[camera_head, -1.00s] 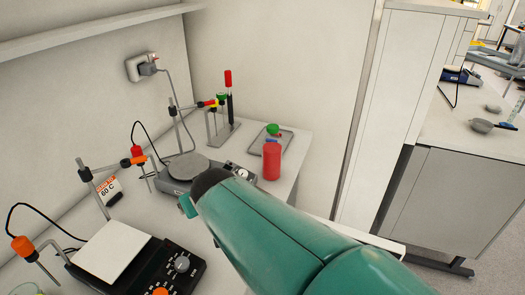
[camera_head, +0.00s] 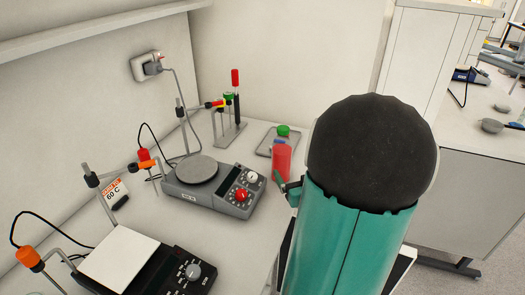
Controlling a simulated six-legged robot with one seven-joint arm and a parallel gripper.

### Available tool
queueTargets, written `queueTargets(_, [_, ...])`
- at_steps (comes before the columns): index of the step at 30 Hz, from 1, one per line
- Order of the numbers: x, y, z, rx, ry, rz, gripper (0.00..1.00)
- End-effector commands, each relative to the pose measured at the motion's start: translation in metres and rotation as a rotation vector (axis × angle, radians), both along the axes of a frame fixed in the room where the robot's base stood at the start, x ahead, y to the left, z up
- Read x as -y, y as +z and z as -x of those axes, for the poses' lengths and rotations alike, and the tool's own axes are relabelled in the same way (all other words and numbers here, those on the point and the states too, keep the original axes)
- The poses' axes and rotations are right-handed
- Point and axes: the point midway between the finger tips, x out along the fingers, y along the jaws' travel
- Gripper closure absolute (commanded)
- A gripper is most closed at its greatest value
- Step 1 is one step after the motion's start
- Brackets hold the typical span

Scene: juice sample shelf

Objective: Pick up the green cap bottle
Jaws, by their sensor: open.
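A green cap (camera_head: 283,131) shows over the small grey tray (camera_head: 264,142) at the back right of the bench. The body under this cap is mostly hidden behind a red cylinder (camera_head: 281,162) standing in front of it. A bit of blue shows at the top of the red cylinder. My gripper (camera_head: 291,188) shows only as a small teal part, just below and right of the red cylinder. The rest of it is hidden behind my large teal and black arm. It is open, and I see nothing held.
A hotplate stirrer (camera_head: 212,187) with a round plate stands left of the red cylinder. A white-topped device (camera_head: 122,255) is at the front left. A white cabinet (camera_head: 443,50) is at the right.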

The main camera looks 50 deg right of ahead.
Motion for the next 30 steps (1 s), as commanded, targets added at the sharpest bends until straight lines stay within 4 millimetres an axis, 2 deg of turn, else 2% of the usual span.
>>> queueTargets(2, [0.004,-0.001,0.007,0.032,-0.002,-0.002,0.12])
queueTargets(5, [0.007,0.000,0.004,0.046,0.000,0.002,0.12])
queueTargets(10, [0.017,0.000,-0.017,0.047,-0.001,0.001,0.12])
queueTargets(18, [0.040,0.001,-0.061,0.045,0.001,0.001,0.12])
queueTargets(26, [0.051,0.002,-0.078,0.046,0.000,0.003,0.12])
queueTargets(30, [0.063,0.005,-0.097,0.047,-0.001,0.001,0.12])
